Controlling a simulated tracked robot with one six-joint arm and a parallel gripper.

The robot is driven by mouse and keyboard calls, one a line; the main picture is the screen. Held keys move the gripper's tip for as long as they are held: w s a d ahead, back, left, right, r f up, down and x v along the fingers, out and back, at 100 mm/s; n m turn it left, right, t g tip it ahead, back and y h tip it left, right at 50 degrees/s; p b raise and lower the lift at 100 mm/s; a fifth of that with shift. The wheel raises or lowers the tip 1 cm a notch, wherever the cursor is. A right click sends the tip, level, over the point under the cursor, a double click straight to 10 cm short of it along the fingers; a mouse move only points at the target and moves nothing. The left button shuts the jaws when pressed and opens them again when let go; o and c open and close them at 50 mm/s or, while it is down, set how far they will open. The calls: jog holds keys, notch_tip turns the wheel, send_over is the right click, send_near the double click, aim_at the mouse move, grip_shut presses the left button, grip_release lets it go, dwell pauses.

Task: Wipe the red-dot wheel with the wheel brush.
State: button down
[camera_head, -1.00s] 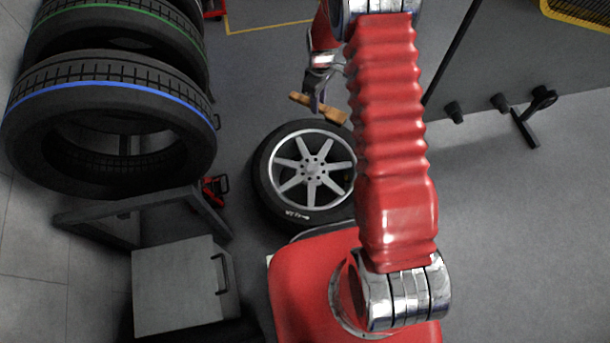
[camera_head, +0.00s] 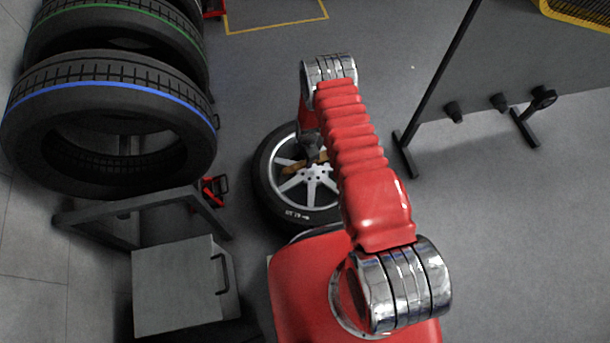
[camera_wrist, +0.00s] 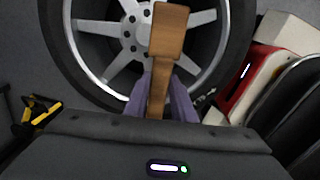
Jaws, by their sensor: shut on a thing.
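A wheel (camera_head: 305,195) with a black tyre and silver spokes lies flat on the floor in front of my base. It also fills the upper part of the wrist view (camera_wrist: 90,60). I cannot make out a red dot on it. The wooden brush (camera_wrist: 170,30) is held between the purple fingers of my gripper (camera_wrist: 160,102), which is shut on its handle. In the head view the brush (camera_head: 292,167) shows over the upper part of the wheel, partly hidden by my arm. Whether it touches the wheel cannot be told.
Large tyres, one with a blue stripe (camera_head: 85,88) and one with a green stripe (camera_head: 120,13), stand on a rack at left. A grey box (camera_head: 180,285) stands in front of them. A grey panel on feet (camera_head: 470,70) stands at right.

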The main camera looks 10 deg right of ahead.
jog(key=s+f+n, duration=0.2)
jog(key=s+f, duration=0.1)
jog(key=f, duration=0.4)
jog(key=shift+s+a+n, duration=0.3)
jog(key=shift+a, duration=0.15)
jog(key=shift+f, duration=0.1)
